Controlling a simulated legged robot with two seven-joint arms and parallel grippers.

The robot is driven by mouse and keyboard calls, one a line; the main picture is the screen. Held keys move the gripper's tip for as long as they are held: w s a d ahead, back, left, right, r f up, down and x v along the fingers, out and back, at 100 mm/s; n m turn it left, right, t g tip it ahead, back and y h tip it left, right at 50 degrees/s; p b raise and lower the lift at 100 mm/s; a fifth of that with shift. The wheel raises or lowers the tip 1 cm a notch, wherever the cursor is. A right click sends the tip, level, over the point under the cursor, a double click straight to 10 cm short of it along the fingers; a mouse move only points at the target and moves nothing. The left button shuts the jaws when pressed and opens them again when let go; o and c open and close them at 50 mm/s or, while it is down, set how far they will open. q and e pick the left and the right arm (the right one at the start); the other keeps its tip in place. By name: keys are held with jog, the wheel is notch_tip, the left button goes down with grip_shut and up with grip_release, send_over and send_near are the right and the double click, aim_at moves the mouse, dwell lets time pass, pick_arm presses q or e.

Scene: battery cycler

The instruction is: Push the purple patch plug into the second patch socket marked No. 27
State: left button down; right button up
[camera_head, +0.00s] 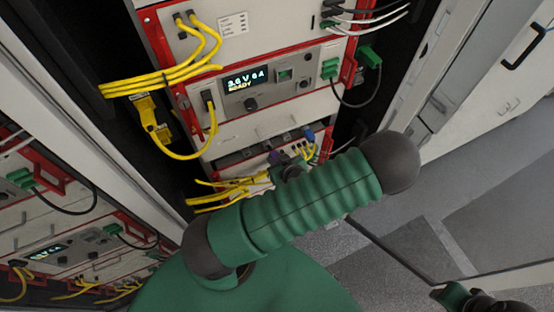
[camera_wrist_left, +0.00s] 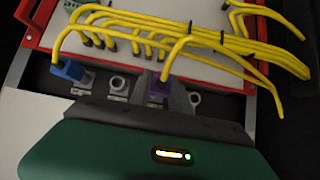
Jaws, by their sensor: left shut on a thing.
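The purple patch plug (camera_wrist_left: 158,91), with a yellow cable, is between the dark fingers of my left gripper (camera_wrist_left: 160,102) in the left wrist view. The gripper is shut on it, at the row of patch sockets. The plug also shows in the head view (camera_head: 274,158), beside my left gripper (camera_head: 290,172), which my green arm partly hides. An empty round socket (camera_wrist_left: 118,84) lies between the purple plug and a blue plug (camera_wrist_left: 68,72). Another socket (camera_wrist_left: 195,99) is right of the purple plug. No number can be read. How deep the plug sits cannot be told.
Yellow cables (camera_wrist_left: 190,32) arch over the panel close to the plug. The cycler module (camera_head: 262,85) above has a lit display and more cables. A dark and green part (camera_head: 465,298) of my right arm shows at the lower right, over open floor.

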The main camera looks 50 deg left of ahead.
pick_arm(q)
jog(key=shift+a, duration=0.1)
dwell(0.3)
jog(key=shift+s+a+f, duration=0.1)
jog(key=shift+s+f, duration=0.05)
jog(key=shift+f, duration=0.05)
jog(key=shift+s+d, duration=0.2)
jog(key=shift+d, duration=0.35)
jog(key=shift+d, duration=0.1)
jog(key=shift+w+a, duration=0.2)
jog(key=shift+a, duration=0.45)
jog(key=shift+w+a, duration=0.25)
jog(key=shift+a, duration=0.4)
jog(key=shift+w+a, duration=0.2)
jog(key=shift+a, duration=0.45)
dwell(2.9)
jog(key=c, duration=1.1)
grip_release()
